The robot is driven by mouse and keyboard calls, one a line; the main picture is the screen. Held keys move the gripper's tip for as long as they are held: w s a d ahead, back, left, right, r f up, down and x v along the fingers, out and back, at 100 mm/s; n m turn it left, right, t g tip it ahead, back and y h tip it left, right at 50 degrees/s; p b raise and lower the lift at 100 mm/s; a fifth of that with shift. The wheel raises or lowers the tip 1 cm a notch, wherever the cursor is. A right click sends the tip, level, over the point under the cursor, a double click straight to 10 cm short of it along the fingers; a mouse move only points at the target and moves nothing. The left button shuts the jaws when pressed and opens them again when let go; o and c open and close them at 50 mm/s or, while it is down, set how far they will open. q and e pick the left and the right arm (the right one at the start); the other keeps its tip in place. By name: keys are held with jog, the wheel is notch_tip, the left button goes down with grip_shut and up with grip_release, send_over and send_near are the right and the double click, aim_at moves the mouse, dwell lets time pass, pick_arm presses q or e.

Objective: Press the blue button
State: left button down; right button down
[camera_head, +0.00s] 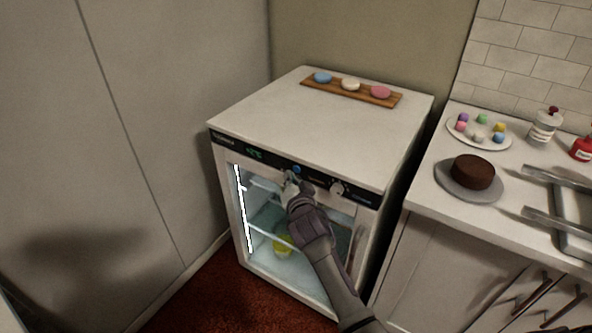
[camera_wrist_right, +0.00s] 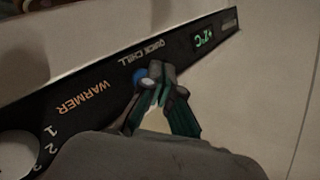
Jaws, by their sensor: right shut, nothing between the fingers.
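The blue button (camera_head: 297,169) is on the dark control strip along the top front of a small glass-door fridge (camera_head: 330,130). In the right wrist view the button (camera_wrist_right: 139,77) shows close beside my fingertips, near the words "QUICK CHILL". My right gripper (camera_head: 291,182) is shut and empty, with its tips at the strip just below and left of the button in the head view. In the wrist view the shut fingertips (camera_wrist_right: 159,71) partly cover the button's edge; I cannot tell whether they touch it. My left gripper is not in view.
The strip also carries a green temperature display (camera_head: 254,152) and a pale knob (camera_head: 337,188) marked "WARMER". A counter at right holds a brown cake (camera_head: 473,171) and a plate of small coloured pieces.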

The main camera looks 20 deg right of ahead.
jog(key=shift+w+d, duration=0.1)
jog(key=shift+d, duration=0.05)
jog(key=shift+w+d, duration=0.2)
jog(key=shift+d, duration=0.05)
jog(key=shift+w+d, duration=0.2)
jog(key=shift+d, duration=0.05)
dwell(1.0)
jog(key=shift+s+a, duration=0.5)
jog(key=shift+a, duration=0.15)
